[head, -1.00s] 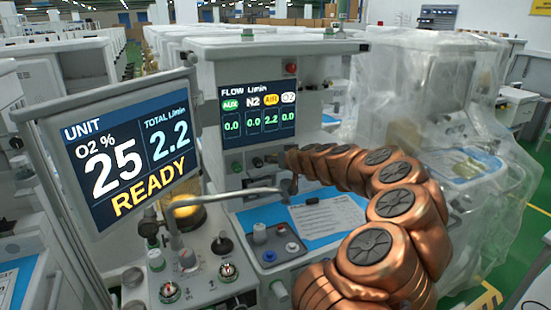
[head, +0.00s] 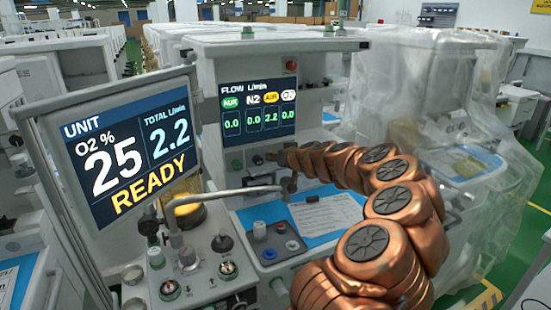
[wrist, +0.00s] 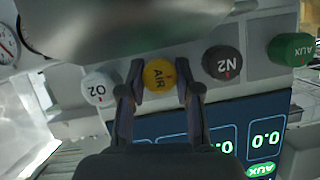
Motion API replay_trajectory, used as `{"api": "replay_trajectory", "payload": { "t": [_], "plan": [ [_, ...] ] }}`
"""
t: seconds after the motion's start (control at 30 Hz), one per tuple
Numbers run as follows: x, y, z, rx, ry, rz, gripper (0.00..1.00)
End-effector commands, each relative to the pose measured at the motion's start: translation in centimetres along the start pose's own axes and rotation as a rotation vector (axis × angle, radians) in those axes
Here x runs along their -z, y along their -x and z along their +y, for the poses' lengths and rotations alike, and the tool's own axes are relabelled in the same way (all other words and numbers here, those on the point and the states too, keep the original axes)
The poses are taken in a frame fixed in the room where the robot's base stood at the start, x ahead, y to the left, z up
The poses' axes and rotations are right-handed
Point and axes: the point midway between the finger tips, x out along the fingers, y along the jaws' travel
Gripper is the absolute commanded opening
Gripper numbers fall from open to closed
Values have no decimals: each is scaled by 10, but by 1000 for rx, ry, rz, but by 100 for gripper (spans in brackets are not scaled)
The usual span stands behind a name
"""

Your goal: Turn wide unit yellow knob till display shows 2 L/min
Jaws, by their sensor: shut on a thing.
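The yellow AIR knob (wrist: 159,74) sits between my gripper's (wrist: 159,88) two fingers in the wrist view. My gripper is shut on it, one finger on each side. The flow display (head: 259,108) on the wide unit reads AUX 0.0, N2 0.0, AIR 2.2 and O2 0.0 in the head view. The large unit screen (head: 125,160) reads O2 25 %, total 2.2 L/min and READY. In the head view my copper-coloured arm reaches to the panel below the display and hides the yellow knob.
In the wrist view a white O2 knob (wrist: 99,89) stands left of the yellow one; a black N2 knob (wrist: 222,63) and a green AUX knob (wrist: 291,49) stand right. A metal bar (head: 232,192) crosses in front of the panel. A plastic-covered unit (head: 420,100) stands at right.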

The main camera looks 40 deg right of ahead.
Motion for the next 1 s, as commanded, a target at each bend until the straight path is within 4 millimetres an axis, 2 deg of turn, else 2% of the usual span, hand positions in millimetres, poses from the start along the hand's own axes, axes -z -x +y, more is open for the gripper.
{"api": "replay_trajectory", "payload": {
  "t": [0.13, 0.4, 0.77, 0.8, 0.9, 1.0],
  "plan": [
    [-5, -2, 1, 17, -38, 1, 0],
    [-2, -1, 1, 46, -111, 2, 0],
    [0, 0, 0, 52, -123, -1, 0],
    [0, 0, 0, 52, -123, -1, 35],
    [0, 0, 0, 52, -123, -1, 43],
    [0, 0, 0, 52, -123, -1, 43]
  ]
}}
